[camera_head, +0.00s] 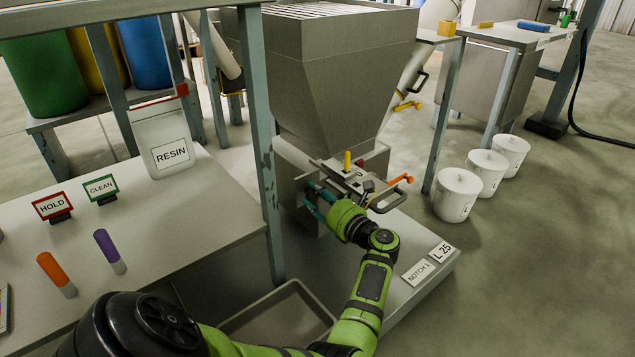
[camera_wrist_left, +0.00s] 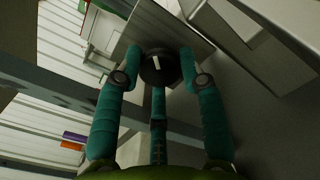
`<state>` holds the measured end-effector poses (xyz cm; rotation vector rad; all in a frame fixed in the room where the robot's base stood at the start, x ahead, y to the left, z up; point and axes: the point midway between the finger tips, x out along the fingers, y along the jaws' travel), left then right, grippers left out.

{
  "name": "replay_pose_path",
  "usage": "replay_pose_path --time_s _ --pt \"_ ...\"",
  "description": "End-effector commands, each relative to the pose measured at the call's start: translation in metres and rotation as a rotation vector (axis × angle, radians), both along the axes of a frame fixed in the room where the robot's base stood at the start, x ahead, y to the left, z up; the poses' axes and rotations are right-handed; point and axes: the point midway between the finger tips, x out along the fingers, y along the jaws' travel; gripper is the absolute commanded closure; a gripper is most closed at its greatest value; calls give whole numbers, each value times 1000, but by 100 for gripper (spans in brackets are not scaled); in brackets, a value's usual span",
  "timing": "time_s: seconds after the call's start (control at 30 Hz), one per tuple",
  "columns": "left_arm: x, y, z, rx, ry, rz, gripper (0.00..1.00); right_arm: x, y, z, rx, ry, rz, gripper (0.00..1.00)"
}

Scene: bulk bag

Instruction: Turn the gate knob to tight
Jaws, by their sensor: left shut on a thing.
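The gate knob (camera_wrist_left: 160,66) is a round black knob with a white pointer line, seen in the left wrist view. My left gripper (camera_wrist_left: 161,72) has its teal fingers on either side of the knob and is shut on it. The white line points nearly straight up in that view, tilted slightly. In the head view my left gripper (camera_head: 315,200) reaches the gate assembly under the grey hopper (camera_head: 330,75), and the knob is hidden there. I cannot read any tight mark. My right gripper is not in view.
A yellow peg (camera_head: 347,161), a grey handle and an orange lever (camera_head: 400,179) sit on the gate close to my wrist. A steel post (camera_head: 262,150) stands left of it. A tray (camera_head: 280,318) lies below. White buckets (camera_head: 457,194) stand at right.

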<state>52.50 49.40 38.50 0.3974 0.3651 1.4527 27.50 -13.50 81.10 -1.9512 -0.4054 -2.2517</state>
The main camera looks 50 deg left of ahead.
Motion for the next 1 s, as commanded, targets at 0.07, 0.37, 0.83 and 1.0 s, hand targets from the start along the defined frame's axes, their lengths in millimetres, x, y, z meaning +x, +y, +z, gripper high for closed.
replay_pose_path --time_s 0.07,0.37,0.83,1.0 --pt "0 3 2 4 -3 2 52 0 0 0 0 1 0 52" --pt "0 1 1 3 -2 1 37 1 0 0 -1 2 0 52" --pt "0 1 62 1 -10 2 37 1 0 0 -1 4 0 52" --pt "0 2 89 2 -7 2 37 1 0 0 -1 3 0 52"
